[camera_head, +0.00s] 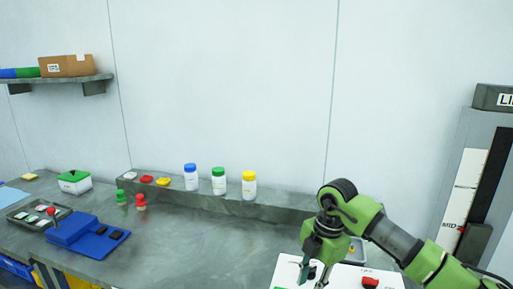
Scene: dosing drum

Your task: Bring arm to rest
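My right arm (393,240), green and dark grey, reaches in from the lower right. Its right gripper (312,275) points down over a white board (285,272) at the bottom edge. The finger ends are small and close to the frame edge, so I cannot tell whether they are apart or holding anything. My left arm and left gripper are not in view.
Bottles with blue (190,178), green (218,181) and yellow (249,184) caps stand on the back ledge. A blue device (85,236), a tray (22,217) and a green-lidded box (75,182) sit at left. The middle counter (215,250) is clear.

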